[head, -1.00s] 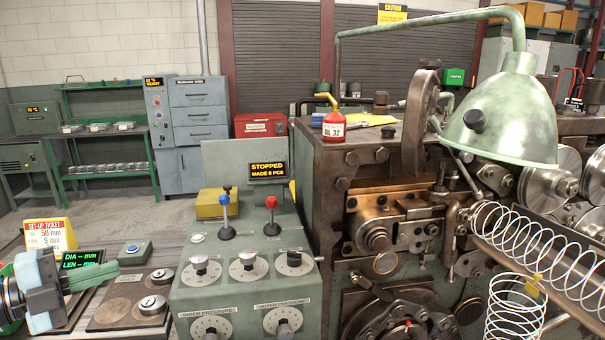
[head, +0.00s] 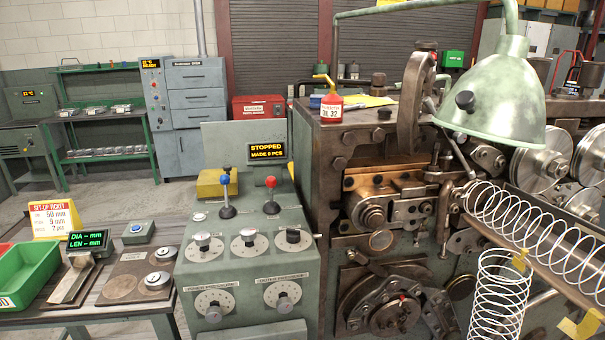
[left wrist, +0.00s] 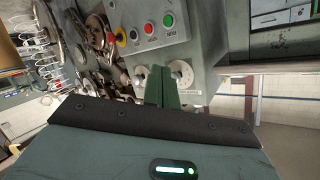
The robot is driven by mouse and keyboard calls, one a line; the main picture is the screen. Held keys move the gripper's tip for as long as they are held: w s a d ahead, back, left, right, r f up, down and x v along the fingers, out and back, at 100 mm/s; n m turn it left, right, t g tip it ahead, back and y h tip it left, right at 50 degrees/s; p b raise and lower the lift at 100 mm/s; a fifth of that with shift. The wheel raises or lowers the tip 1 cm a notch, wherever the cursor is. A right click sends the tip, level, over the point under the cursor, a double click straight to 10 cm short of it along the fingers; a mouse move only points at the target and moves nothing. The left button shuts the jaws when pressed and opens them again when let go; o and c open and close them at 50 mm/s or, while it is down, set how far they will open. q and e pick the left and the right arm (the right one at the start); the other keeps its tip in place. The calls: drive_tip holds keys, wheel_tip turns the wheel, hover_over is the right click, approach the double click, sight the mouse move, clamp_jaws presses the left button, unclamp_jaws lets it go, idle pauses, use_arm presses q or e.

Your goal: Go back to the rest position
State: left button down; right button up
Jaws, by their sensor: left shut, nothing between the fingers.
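My left gripper (left wrist: 163,88) shows only in the left wrist view, where its green fingers are closed together with nothing between them. Behind the fingers is a grey-green control panel (left wrist: 165,52) with red, green and yellow buttons, tilted in that view. No part of either arm shows in the head view. My right gripper is in neither view.
The spring coiler (head: 385,215) stands at centre right under a green lamp (head: 495,95). A wire coil (head: 545,235) lies along its chute, and another (head: 498,300) is below. The bench at left holds a green bin (head: 28,275), a digital gauge (head: 84,241) and a set-up ticket (head: 55,218).

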use_arm(q)
drive_tip(key=s+d+f+n+g+y, duration=0.1)
drive_tip(key=s+d+f+n+g, duration=0.1)
drive_tip(key=s+f, duration=0.4)
drive_tip(key=s+d+f+n+g+y, duration=0.2)
drive_tip(key=s+d+f+n, duration=0.3)
drive_tip(key=s, duration=0.7)
wheel_tip(320, 180, down, 2)
drive_tip(key=shift+s+d+f+n+g, duration=0.1)
drive_tip(key=shift+s+d+n+g, duration=0.25)
drive_tip(key=shift+d, duration=0.3)
